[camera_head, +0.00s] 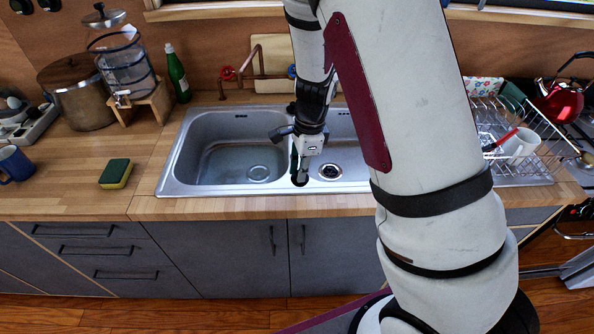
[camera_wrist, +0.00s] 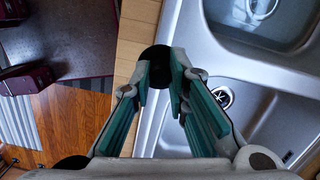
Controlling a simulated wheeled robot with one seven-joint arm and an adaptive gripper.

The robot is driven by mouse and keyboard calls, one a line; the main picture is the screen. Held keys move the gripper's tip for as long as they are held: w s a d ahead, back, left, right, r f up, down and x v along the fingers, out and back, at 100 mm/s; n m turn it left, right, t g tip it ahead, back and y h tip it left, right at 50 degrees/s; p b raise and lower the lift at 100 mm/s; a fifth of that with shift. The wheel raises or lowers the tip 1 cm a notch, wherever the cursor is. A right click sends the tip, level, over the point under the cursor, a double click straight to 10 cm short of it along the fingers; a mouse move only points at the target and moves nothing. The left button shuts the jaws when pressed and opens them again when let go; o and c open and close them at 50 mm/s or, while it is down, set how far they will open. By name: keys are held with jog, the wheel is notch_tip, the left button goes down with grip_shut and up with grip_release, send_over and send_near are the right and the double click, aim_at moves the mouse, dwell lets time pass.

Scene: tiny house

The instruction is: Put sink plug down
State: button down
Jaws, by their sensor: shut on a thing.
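My gripper (camera_head: 301,172) points down over the front of the double sink (camera_head: 168,176), near the divider between its basins. In the wrist view my gripper (camera_wrist: 164,84) is shut on the sink plug (camera_wrist: 155,57), a dark round piece between the fingertips. The plug also shows as a small black shape (camera_head: 300,181) below my gripper in the head view, by the front rim. I cannot tell whether it touches the sink. The right basin's drain (camera_head: 330,172) is just right of my gripper; it also shows in the wrist view (camera_wrist: 222,97).
A yellow-green sponge (camera_head: 116,173) lies on the wooden counter (camera_head: 70,190) left of the sink. A green bottle (camera_head: 178,75), a water dispenser (camera_head: 125,65) and a pot (camera_head: 78,95) stand behind. A dish rack (camera_head: 540,150) is at the right. Counter around the sponge is clear.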

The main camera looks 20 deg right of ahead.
jog(key=w, duration=0.3)
jog(key=shift+f, duration=0.15)
jog(key=shift+f+p, duration=0.35)
jog(key=shift+f, duration=1.4)
jog(key=shift+f, duration=0.1)
jog(key=c, duration=1.5)
grip_release()
jog(key=shift+c, duration=0.2)
